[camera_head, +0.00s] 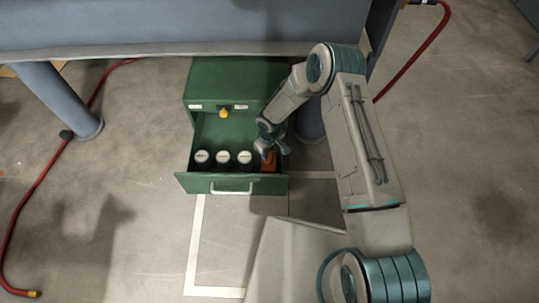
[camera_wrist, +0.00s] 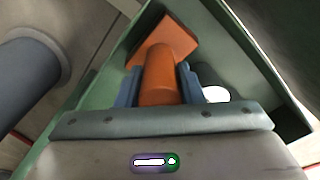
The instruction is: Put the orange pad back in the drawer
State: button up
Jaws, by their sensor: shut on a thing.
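The orange pad (camera_head: 269,163) is at the right end of the open green drawer (camera_head: 230,186), inside its walls as far as I can see. In the wrist view the pad (camera_wrist: 170,42) has a flat orange plate and a round orange handle (camera_wrist: 159,75). My gripper (camera_head: 267,146) is over the drawer's right end. In the wrist view its blue fingers (camera_wrist: 160,88) are shut on the handle from both sides. Whether the pad touches the drawer floor is hard to tell.
Several white-topped jars (camera_head: 223,157) stand in a row in the drawer, left of the pad. The green cabinet (camera_head: 237,75) has a yellow knob (camera_head: 223,113) above the drawer. A grey-blue bench (camera_head: 150,28) overhangs the cabinet. A red hose (camera_head: 45,180) lies on the floor at left.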

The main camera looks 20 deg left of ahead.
jog(key=shift+f, duration=0.45)
jog(key=shift+f, duration=0.25)
jog(key=o, duration=0.9)
jog(key=shift+r, duration=0.1)
notch_tip(320, 180, up, 12)
jog(key=p, duration=0.4)
jog(key=shift+r, duration=0.15)
